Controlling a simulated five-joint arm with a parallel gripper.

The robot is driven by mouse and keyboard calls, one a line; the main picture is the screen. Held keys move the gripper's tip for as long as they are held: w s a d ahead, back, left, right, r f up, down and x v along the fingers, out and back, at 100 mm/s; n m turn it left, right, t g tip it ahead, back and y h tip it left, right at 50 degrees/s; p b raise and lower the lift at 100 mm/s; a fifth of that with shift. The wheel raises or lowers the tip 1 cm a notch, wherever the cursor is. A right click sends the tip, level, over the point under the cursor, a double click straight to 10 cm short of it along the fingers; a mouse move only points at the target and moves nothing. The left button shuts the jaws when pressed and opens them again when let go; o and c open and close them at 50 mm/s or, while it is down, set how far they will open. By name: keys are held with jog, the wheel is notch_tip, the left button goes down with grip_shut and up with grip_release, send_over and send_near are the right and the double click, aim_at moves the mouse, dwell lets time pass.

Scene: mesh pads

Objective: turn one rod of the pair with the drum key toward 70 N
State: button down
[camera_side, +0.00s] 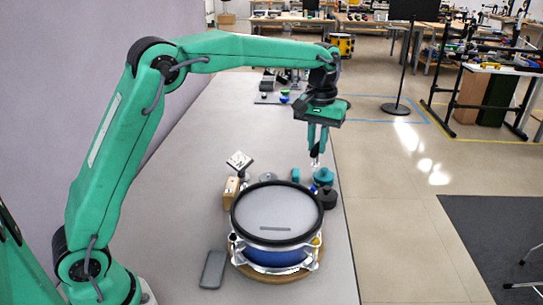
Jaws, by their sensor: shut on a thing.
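A small drum (270,250) with a blue shell, a black hoop and silver metal fittings stands on a round wooden base at the front of the table. Its pale grey mesh head (272,207) has a dark bar mark on it. The tension rods around the rim are too small to tell apart. My gripper (315,156) points down behind and to the right of the drum, above the table. It is shut on a small silvery thing, apparently the drum key (315,163). The key is apart from the drum's rim.
Just behind the drum stand a teal piece (323,177), a black round piece (328,198), a wooden block (230,192) and a tilted white card (239,160). A grey slab (213,270) lies at front left.

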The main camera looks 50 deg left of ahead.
aim_at(315, 164)
jog(key=shift+f, duration=3)
jog(key=shift+f, duration=0.1)
jog(key=c, duration=2)
grip_release()
grip_shut()
